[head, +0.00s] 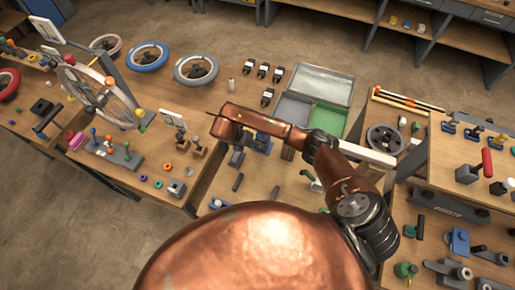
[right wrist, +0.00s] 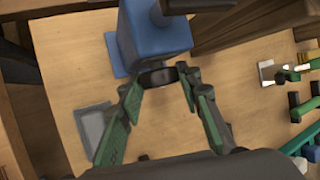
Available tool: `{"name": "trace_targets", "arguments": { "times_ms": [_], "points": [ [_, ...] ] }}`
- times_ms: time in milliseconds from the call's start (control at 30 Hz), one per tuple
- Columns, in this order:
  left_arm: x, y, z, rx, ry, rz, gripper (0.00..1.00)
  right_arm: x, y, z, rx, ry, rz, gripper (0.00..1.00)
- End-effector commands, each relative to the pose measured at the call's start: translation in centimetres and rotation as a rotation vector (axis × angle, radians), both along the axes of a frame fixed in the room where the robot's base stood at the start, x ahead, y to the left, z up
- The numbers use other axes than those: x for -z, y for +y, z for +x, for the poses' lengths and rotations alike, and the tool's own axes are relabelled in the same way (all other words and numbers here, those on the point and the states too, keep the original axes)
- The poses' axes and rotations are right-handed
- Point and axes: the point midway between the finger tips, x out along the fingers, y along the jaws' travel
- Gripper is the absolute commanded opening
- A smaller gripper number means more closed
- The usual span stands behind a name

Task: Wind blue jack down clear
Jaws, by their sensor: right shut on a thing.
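In the right wrist view the blue jack (right wrist: 158,35) shows as a blue block at the top middle, on a wooden surface. A dark rounded knob (right wrist: 158,76) sticks out from its near side. The green fingers of my right gripper (right wrist: 161,84) come up to this knob from both sides, and the gripper is shut on it. The jack's top and far side are cut off or hidden. In the head view my copper right arm reaches over the middle bench, and I cannot clearly make out the jack or the fingers there. My left gripper is not in view.
A grey plate (right wrist: 93,128) lies left of the fingers in the right wrist view. Green and blue parts lie at the right. In the head view a grey and green tray (head: 328,118) stands beyond my arm, and a spoked wheel (head: 100,95) stands at the left.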

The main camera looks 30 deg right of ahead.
Motion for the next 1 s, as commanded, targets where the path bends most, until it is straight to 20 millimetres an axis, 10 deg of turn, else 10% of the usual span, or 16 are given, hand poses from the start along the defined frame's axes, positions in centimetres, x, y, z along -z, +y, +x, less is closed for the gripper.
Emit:
{"name": "trace_targets", "arguments": {
  "times_ms": [867,900,1000],
  "points": [
    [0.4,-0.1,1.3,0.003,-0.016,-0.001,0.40,-0.3,-0.1,0.6,0.000,0.133,-0.133,0.08],
    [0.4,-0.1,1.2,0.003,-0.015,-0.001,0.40,-0.3,-0.1,0.6,0.001,0.132,-0.133,0.33],
    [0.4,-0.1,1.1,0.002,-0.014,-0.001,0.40,-0.3,0.0,0.6,0.001,0.133,-0.132,0.40]
  ]
}}
